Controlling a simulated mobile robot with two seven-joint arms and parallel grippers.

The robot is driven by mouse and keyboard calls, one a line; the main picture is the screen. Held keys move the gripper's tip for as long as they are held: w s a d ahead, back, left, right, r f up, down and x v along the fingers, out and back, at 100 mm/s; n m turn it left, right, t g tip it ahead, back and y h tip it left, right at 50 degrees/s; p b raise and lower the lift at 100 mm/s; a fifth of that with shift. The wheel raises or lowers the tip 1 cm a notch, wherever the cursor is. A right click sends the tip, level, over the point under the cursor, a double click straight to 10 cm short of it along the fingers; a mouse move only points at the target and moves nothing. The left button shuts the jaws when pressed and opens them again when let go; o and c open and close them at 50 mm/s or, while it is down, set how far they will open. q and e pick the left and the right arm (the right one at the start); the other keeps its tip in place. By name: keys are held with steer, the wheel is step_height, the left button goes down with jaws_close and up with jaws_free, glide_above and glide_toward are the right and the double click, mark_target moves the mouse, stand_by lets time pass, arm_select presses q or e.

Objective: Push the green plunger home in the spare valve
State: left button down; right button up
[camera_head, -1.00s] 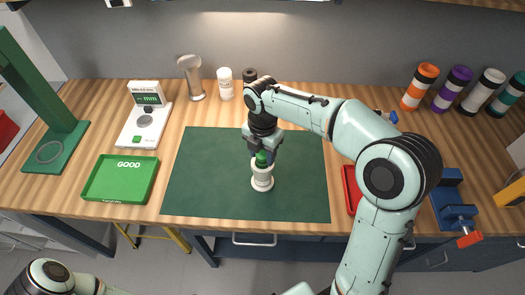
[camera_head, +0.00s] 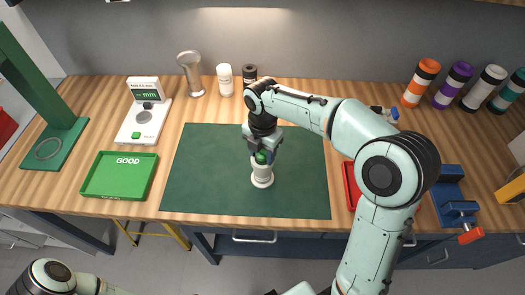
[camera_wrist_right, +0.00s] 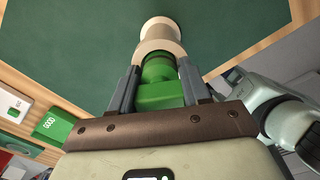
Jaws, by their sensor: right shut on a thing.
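The spare valve (camera_head: 262,175) is a cream, spool-shaped body standing upright on the green mat. The green plunger (camera_head: 261,158) sits at its top end, and its lower part is in or against the body's collar. My right gripper (camera_head: 263,150) is above the valve, shut on the plunger. In the right wrist view the green plunger (camera_wrist_right: 159,92) lies between the two grey fingers, in line with the cream valve body (camera_wrist_right: 160,40). The fingers hide part of the plunger, so its exact depth is unclear. My left gripper is out of view.
The green mat (camera_head: 205,185) is clear around the valve. A green GOOD tray (camera_head: 118,194) and a white gauge (camera_head: 130,132) stand to the left. A red tray (camera_head: 352,190) is partly behind my right arm. A blue vise (camera_head: 455,208) stands at the right.

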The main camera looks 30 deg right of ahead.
steer(key=shift+f, duration=0.1)
steer(key=o, duration=1.2)
step_height(320, 180, up, 13)
steer(key=shift+w+f+p, duration=0.1)
steer(key=shift+p, duration=1)
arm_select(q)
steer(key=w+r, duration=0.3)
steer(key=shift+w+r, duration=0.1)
arm_select(e)
steer(key=shift+r, duration=0.4)
